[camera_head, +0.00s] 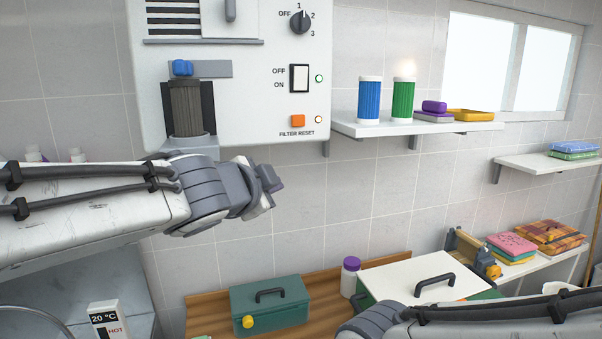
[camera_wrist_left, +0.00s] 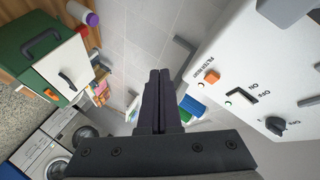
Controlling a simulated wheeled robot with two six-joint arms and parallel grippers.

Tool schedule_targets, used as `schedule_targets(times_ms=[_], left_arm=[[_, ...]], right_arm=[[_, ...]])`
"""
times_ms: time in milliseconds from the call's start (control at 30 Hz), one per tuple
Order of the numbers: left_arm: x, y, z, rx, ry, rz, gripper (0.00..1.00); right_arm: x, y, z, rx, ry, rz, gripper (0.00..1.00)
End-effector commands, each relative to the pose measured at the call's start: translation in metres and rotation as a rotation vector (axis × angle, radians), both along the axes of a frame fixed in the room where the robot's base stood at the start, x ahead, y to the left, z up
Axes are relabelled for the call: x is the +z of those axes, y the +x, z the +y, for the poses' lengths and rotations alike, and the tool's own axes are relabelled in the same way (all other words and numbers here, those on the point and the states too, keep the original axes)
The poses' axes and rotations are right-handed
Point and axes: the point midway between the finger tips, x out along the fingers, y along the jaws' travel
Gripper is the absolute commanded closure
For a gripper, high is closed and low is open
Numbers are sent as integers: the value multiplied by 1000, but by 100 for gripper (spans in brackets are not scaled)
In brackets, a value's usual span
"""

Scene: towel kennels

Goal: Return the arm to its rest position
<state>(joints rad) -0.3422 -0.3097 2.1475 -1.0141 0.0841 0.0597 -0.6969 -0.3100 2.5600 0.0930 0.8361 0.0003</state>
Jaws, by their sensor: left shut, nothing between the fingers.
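My left arm comes in from the left in the head view, raised in front of the white wall unit (camera_head: 237,95). My left gripper (camera_head: 270,187) is below that unit's lower edge, apart from it in the picture. In the left wrist view my left gripper (camera_wrist_left: 159,76) has its two dark fingers together, with nothing between them. My right arm lies low at the bottom right of the head view. Its gripper is out of frame.
The wall unit carries a grey filter (camera_head: 187,108), a rocker switch (camera_head: 299,78), a knob (camera_head: 300,22) and an orange button (camera_head: 298,121). A shelf (camera_head: 420,127) holds blue and green cylinders. Below, a green box (camera_head: 268,305) stands on a wooden counter (camera_head: 207,318).

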Motion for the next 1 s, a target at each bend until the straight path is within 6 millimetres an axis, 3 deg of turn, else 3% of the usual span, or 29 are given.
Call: schedule_targets(times_ms=[33, 200, 300, 400, 500, 633, 733, 1000], left_arm=[[-44, -13, -3, 46, -46, 117, 100], [-159, -74, -4, 206, -138, 504, 100], [-216, -125, -5, 287, -153, 731, 100], [-259, -178, -5, 356, -150, 940, 100], [-285, -224, -6, 409, -139, 1110, 100], [-302, -264, -5, 451, -124, 1250, 100], [-305, -277, -5, 464, -120, 1296, 100], [-306, -278, -5, 465, -119, 1298, 100]], right_arm=[[-9, 0, 0, 0, 0, 0, 48], [-20, 0, 0, 0, 0, 0, 48], [-26, 0, 0, -1, 0, 0, 48], [-31, 0, 0, -1, 0, 0, 48], [-35, 0, 0, -1, 0, 0, 48], [-37, 0, 0, -1, 0, 0, 48], [-37, 0, 0, -1, 0, 0, 48], [-37, 0, 0, -1, 0, 0, 48]])
